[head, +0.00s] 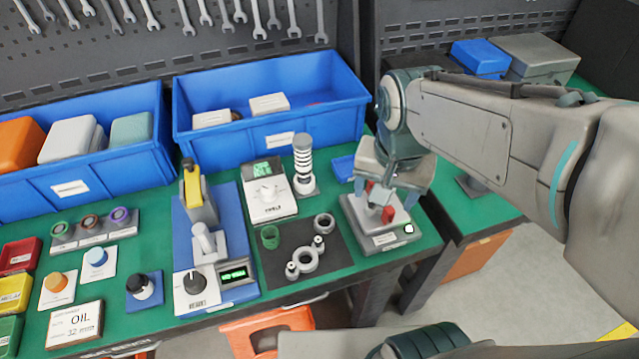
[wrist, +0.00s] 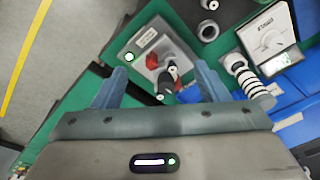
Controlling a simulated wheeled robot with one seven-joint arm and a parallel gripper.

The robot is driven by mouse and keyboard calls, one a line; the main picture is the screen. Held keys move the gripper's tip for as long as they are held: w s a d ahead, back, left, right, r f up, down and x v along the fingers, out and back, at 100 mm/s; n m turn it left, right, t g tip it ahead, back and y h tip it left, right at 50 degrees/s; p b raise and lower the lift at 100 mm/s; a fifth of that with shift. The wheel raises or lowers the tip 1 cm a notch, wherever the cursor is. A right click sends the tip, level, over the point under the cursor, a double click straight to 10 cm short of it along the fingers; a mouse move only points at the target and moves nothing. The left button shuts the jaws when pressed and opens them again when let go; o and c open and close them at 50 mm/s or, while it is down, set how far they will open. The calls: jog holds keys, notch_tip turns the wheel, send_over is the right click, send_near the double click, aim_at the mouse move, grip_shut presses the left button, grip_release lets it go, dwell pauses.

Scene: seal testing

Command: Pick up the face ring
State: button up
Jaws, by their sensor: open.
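Small ring-shaped parts lie on a dark mat (head: 333,262): a green ring (head: 270,237), a dark grey ring (head: 324,223) and a light grey flanged piece (head: 304,262). I cannot tell for certain which part is the face ring. My gripper (head: 388,200) is to the right of the mat, above a grey fixture (head: 357,221) with red jaws. In the wrist view my gripper (wrist: 160,84) has its fingers spread, with the fixture (wrist: 128,42) showing beyond them. A dark upright part (wrist: 166,84) stands at the fixture's red jaws, between the fingers in the picture.
A blue press with a yellow handle (head: 192,185) stands left. A blue bin (head: 270,110) bounds the back. The bench edge is close in front.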

jog(key=w+a+f+m+g+h+b, duration=0.1)
jog(key=w+a+f+m+b, duration=0.15)
jog(key=a+m, duration=0.25)
jog(key=w+a+f+m+h+b, duration=0.1)
jog(key=w+a+f+m+h, duration=0.15)
jog(key=a+m, duration=0.25)
jog(key=w+a+f+m+g+h+b, duration=0.1)
jog(key=w+a+f+m+b, duration=0.1)
jog(key=w+a+f+m, duration=0.25)
send_near(328, 226)
jog(key=shift+s+f+m, duration=0.25)
jog(key=shift+s+f, duration=0.05)
jog(key=shift+f, duration=0.15)
jog(key=shift+w+x, duration=0.15)
jog(key=shift+x, duration=1.2)
jog(key=shift+w+x, duration=0.15)
jog(key=shift+x, duration=1.2)
jog(key=shift+d, duration=0.15)
jog(key=shift+c, duration=0.2)
jog(key=c, duration=1)
